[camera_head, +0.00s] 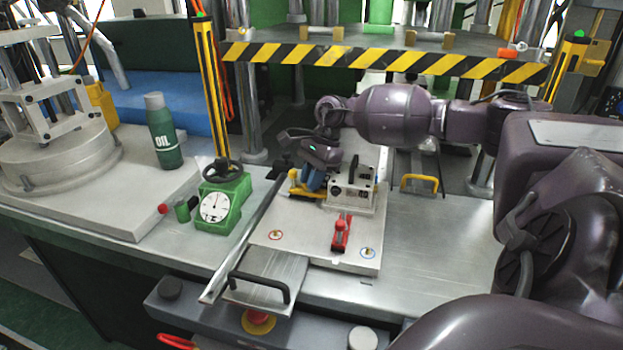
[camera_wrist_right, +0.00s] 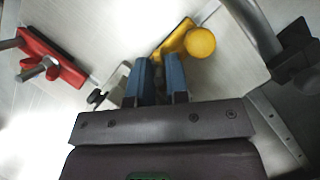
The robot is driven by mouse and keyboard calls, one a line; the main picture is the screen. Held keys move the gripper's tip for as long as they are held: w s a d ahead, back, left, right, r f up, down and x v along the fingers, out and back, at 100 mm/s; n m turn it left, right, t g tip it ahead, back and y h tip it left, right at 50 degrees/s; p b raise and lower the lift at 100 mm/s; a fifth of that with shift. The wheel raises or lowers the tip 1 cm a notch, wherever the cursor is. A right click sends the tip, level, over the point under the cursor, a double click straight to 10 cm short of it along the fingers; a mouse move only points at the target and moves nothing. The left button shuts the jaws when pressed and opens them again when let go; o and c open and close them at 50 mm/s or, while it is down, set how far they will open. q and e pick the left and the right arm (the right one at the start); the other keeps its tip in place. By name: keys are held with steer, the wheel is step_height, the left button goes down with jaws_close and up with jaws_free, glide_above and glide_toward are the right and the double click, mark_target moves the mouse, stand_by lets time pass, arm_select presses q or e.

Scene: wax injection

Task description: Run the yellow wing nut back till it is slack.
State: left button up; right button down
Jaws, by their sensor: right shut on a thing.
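The yellow wing nut (camera_head: 296,184) is at the left edge of the metal mould block, near the far end of the light plate. In the right wrist view its yellow body and round knob (camera_wrist_right: 200,43) show just past my fingertips. My right gripper (camera_head: 311,182) reaches in from the right, and its blue fingers (camera_wrist_right: 160,75) are closed on the yellow part. The fingers and hand hide part of the nut, so its thread and how tight it sits cannot be seen. My left gripper is not in view.
The mould block (camera_head: 351,193) stands right of my fingers. A red clamp (camera_head: 341,233) stands nearer on the plate (camera_head: 300,245). A green dial gauge (camera_head: 215,207) and green oil bottle (camera_head: 163,132) are left. A striped beam (camera_head: 380,63) spans above. The right bench is mostly clear.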

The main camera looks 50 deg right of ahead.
steer(key=c, duration=1.5)
jaws_free()
steer(key=shift+f, duration=0.2)
steer(key=shift+o, duration=0.2)
steer(key=shift+r, duration=0.1)
steer(key=v, duration=1)
steer(key=shift+r+p, duration=0.35)
steer(key=shift+r, duration=0.05)
steer(key=shift+d, duration=0.1)
